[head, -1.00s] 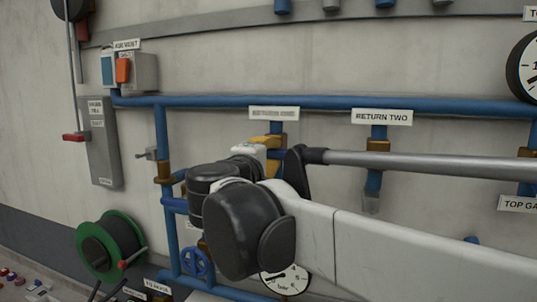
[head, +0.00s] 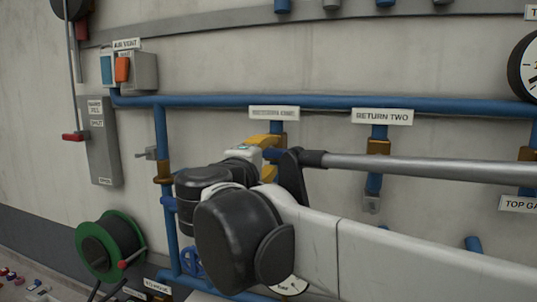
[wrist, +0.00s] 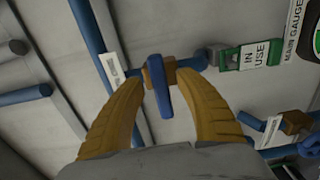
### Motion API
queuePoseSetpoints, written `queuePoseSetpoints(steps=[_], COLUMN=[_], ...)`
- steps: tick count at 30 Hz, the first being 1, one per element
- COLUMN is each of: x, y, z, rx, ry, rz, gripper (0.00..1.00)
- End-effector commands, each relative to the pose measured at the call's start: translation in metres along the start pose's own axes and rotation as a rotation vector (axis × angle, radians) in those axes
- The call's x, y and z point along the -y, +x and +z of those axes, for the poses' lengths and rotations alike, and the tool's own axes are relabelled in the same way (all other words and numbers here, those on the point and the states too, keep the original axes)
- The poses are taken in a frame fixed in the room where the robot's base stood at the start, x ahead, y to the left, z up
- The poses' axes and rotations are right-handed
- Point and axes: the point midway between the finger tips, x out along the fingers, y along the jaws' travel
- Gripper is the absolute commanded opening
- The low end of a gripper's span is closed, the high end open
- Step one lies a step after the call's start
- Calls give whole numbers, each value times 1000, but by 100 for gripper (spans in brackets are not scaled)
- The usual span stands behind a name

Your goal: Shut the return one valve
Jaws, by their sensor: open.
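The return one valve shows in the wrist view as a brass body (wrist: 170,76) on a short blue pipe, with a blue lever handle (wrist: 161,96). The lever lies across that short pipe in the picture. My gripper (wrist: 162,80) is open, with one yellow finger on each side of the lever. I cannot tell whether either finger touches it. In the head view, the blurred return one label (head: 274,113) hangs above the valve. My gripper (head: 268,157) is just below the label there, and my arm hides most of the valve.
The return two label (head: 382,117) and its brass valve (head: 378,147) are to the right, close above my arm. A long blue pipe (head: 220,102) runs along the wall. A green hose reel (head: 110,247) is at lower left. A green "in use" tag (wrist: 250,55) hangs nearby.

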Motion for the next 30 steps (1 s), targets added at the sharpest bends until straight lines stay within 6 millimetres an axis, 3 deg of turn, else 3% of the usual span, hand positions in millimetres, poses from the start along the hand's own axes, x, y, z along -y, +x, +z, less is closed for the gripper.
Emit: queuePoseSetpoints(steps=[6, 13, 26, 30], x=[0, 0, 0, 25], y=[-51, -89, -98, -92], z=[-1, 0, 0, 15], rx=[-5, -3, 1, 19], ry=[0, 0, 0, 14], rz=[0, 0, -1, -38], gripper=[41, 41, 41, 41])
